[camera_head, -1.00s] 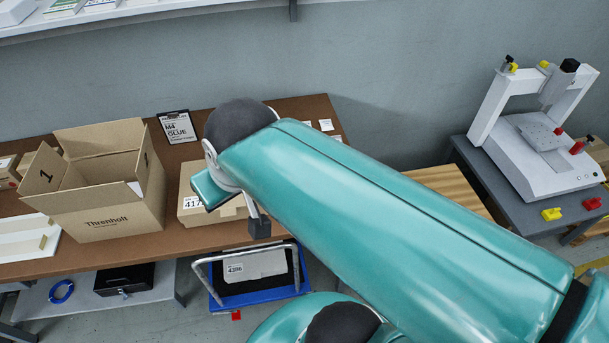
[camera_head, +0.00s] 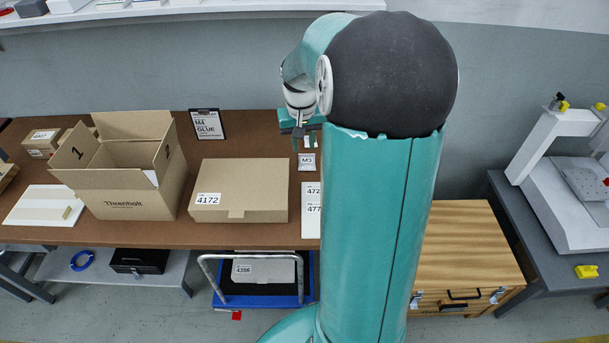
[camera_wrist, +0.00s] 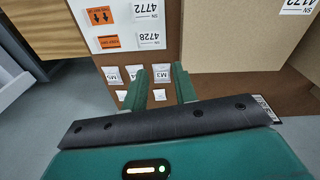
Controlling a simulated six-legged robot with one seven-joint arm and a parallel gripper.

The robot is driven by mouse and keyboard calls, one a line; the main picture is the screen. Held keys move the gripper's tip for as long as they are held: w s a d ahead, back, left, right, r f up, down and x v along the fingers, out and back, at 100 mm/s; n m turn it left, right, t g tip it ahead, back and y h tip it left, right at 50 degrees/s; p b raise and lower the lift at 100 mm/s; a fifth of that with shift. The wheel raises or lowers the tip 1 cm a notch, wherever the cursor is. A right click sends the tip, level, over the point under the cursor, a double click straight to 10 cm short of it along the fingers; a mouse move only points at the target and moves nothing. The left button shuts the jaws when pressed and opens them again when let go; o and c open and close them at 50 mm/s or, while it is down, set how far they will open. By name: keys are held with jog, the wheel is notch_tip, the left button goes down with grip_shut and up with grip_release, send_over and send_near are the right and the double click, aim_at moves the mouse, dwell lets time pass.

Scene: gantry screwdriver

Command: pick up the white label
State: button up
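Several white labels are in view, and I cannot tell which one the task means. White labels with SN numbers, 4772 (camera_wrist: 144,10) and 4728 (camera_wrist: 150,40), lie on a pale sheet (camera_wrist: 117,25) beside orange labels. In the head view the sheet (camera_head: 311,230) is partly hidden by my arm. Small white packets, one marked M3 (camera_head: 307,162), lie behind the sheet; the M3 packet (camera_wrist: 162,77) also shows in the wrist view. My gripper (camera_head: 304,143) is open and empty, above the table near the packets. Its fingers (camera_wrist: 160,72) are apart in the wrist view.
A closed cardboard box (camera_head: 240,180) labelled 4172 stands left of the sheet. An open Threnholt carton (camera_head: 125,205) and a clipboard (camera_head: 207,125) are further left on the brown table (camera_head: 240,232). A wooden cabinet (camera_head: 465,240) stands at the right.

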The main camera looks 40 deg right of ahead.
jog(key=m+y, duration=0.1)
jog(key=m, duration=0.1)
send_over(316, 188)
jog(key=s+d, duration=0.2)
jog(key=d, duration=0.1)
notch_tip(316, 188, down, 8)
jog(key=r, duration=0.1)
jog(key=shift+g, duration=0.3)
notch_tip(316, 188, down, 8)
jog(key=shift+a+f, duration=0.1)
jog(key=shift+f, duration=0.1)
notch_tip(316, 188, down, 6)
jog(key=shift+w+r, duration=0.1)
jog(key=shift+r, duration=0.05)
grip_shut()
